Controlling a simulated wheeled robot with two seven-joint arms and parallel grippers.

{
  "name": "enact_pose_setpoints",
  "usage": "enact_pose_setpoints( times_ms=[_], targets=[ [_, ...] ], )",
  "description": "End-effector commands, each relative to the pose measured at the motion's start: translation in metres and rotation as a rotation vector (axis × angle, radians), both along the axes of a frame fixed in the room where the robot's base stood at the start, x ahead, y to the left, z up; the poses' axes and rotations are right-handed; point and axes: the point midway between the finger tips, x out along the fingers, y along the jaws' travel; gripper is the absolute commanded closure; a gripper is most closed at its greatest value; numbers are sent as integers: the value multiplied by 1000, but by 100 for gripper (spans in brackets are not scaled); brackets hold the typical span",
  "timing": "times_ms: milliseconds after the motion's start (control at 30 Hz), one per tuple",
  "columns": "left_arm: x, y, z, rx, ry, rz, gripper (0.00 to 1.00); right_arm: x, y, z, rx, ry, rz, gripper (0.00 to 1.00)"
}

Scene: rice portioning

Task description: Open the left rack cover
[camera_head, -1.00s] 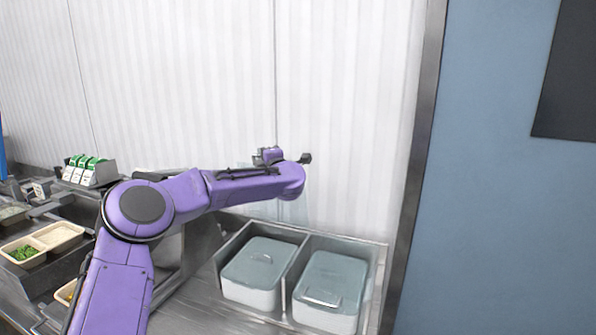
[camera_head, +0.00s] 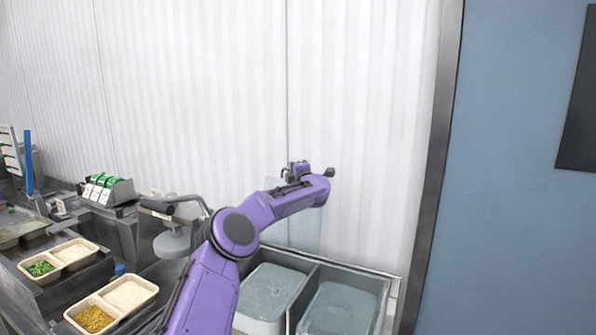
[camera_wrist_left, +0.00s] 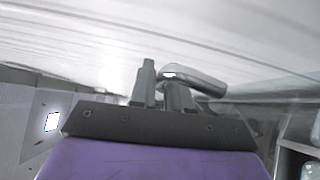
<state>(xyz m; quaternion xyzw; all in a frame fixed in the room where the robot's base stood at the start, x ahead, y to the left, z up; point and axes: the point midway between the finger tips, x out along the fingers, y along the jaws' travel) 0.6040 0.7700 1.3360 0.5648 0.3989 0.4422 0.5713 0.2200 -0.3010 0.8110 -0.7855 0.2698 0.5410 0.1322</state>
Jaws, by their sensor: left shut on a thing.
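My left arm reaches from the lower middle toward the white wall in the head view. My left gripper (camera_head: 289,172) is high, close to the wall, above and behind a metal rack (camera_head: 391,279). In the left wrist view, its fingers (camera_wrist_left: 162,85) are shut on a curved metal handle (camera_wrist_left: 204,80). A pale, see-through panel (camera_head: 307,232) stands upright behind my forearm at the rack's back edge and looks like the rack cover. My arm hides part of it, and its link to the handle is hard to tell. My right gripper is out of view.
The rack holds a left bin (camera_head: 272,290) and a right bin (camera_head: 342,308). Left are trays with green (camera_head: 42,268) and yellow food (camera_head: 94,319), a grey appliance (camera_head: 172,243) and a green-and-white carton holder (camera_head: 118,193). A blue wall (camera_head: 510,200) closes the right side.

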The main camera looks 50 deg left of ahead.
Motion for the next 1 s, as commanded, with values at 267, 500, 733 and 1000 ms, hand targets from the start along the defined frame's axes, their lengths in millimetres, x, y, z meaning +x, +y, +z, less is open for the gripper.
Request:
enact_pose_setpoints(
  times_ms=[267,500,733,1000],
  targets=[
    [-1,1,2,2,-3,0,100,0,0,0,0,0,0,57],
    [-2,1,1,0,-2,2,64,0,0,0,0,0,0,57],
    [-4,-8,-2,0,-3,-1,64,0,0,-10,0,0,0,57],
    [-21,-63,-8,1,-7,-3,64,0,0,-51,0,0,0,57]
  ],
)
